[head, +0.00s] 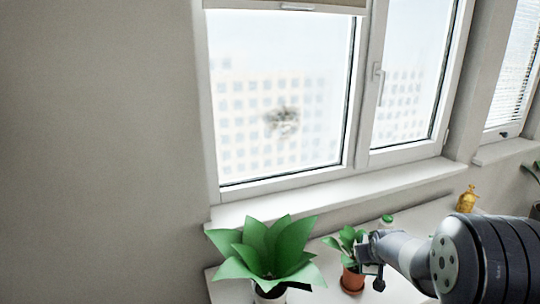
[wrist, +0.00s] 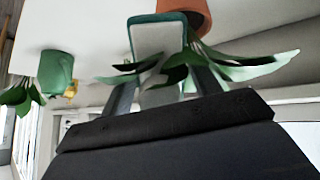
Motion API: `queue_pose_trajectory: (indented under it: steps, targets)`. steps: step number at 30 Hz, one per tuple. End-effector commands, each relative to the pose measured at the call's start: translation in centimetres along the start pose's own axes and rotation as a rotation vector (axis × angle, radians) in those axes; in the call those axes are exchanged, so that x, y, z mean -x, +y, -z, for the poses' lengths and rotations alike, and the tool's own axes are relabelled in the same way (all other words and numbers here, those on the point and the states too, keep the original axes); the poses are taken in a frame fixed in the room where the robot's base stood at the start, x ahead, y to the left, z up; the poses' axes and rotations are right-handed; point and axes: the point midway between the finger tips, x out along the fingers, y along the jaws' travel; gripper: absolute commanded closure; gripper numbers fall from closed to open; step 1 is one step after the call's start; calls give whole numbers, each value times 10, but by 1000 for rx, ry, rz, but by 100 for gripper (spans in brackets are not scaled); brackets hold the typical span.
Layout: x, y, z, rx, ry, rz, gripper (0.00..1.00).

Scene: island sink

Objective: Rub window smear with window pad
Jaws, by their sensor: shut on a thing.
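The window smear (head: 282,122) is a dark grey-brown smudge on the left window pane (head: 240,80), in the head view. My gripper (head: 370,256) is low in the head view, beside the small potted plant, below and to the right of the smear and well apart from it. In the wrist view my gripper (wrist: 165,86) is shut on the window pad (wrist: 155,40), a pale rectangular block with a teal edge, which sticks out beyond the fingers. I cannot make out the pad in the head view.
A large green plant (head: 265,250) stands below the window sill (head: 330,190). A small plant in a terracotta pot (head: 352,280) is close to my gripper and also shows in the wrist view (wrist: 185,12). A yellow object (head: 467,198) stands at the right. The window front is clear.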

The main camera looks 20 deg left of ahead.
Motion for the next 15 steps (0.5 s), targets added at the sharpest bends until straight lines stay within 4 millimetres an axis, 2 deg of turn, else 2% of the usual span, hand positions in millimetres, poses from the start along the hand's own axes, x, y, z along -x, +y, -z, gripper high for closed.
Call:
queue_pose_trajectory:
  steps: [3,7,15]
  targets:
    - [10,-18,33,39,128,6,59]
    - [22,-37,63,74,251,19,59]
    - [36,-55,91,104,368,34,59]
